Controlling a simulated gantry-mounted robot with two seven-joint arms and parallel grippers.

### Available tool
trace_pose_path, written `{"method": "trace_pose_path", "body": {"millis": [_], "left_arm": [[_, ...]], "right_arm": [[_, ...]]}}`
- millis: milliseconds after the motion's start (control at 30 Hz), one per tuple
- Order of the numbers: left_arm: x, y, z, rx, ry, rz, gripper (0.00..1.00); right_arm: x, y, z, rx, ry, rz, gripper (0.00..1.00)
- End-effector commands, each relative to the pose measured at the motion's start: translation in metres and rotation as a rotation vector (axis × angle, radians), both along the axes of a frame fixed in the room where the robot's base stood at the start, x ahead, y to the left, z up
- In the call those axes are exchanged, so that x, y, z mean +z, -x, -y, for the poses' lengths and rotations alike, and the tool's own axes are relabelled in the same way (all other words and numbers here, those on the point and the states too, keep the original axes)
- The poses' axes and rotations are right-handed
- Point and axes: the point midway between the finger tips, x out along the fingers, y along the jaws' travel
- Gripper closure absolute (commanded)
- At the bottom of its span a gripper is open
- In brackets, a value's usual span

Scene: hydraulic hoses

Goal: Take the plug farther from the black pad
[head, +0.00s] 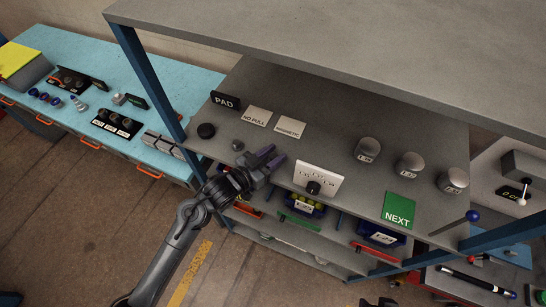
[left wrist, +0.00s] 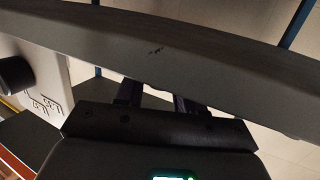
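In the head view a round black piece (head: 206,131), which looks like the black pad, lies on the shelf by the PAD sign (head: 225,101). A black plug (head: 314,187) sits at the front of the white socket plate (head: 320,176). The plate also shows in the left wrist view (left wrist: 48,95), with a round black end (left wrist: 14,75) at the left edge. My left gripper (head: 276,157) is open and empty at the shelf's front edge, left of the plate. A dark part at the bottom edge may be my right gripper (head: 378,302).
Signs NO PULL (head: 256,116) and MAGNETIC (head: 289,127) stand behind. Several grey round weights (head: 409,165) and a green NEXT card (head: 399,210) are to the right. Lower shelves hold blue bins (head: 381,235). The shelf edge (left wrist: 160,50) crosses close before my left wrist.

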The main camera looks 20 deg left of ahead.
Motion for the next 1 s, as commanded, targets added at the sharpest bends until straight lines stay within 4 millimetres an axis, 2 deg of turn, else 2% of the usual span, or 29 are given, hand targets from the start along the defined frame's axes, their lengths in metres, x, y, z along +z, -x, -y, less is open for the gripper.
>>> {"method": "trace_pose_path", "body": {"millis": [33, 233, 567, 767, 1000], "left_arm": [[0.0, 0.0, 0.0, 0.0, 0.0, 0.0, 0.71], [0.0, 0.0, 0.0, 0.0, 0.0, -0.001, 1.0], [0.005, 0.0, 0.0, 0.0, -0.001, 0.0, 1.0], [0.03, 0.0, 0.0, 0.0, -0.002, 0.005, 1.0], [0.072, -0.001, 0.0, -0.001, -0.002, 0.005, 1.0]], "right_arm": [[0.0, 0.0, 0.0, 0.002, 0.002, 0.0, 0.57], [0.0, 0.0, 0.002, 0.006, 0.008, -0.001, 0.57], [-0.001, 0.0, 0.002, 0.005, 0.008, -0.001, 0.57], [-0.006, 0.0, 0.001, 0.003, 0.005, 0.0, 0.57], [-0.011, 0.0, 0.0, -0.001, 0.0, -0.001, 0.57]]}}
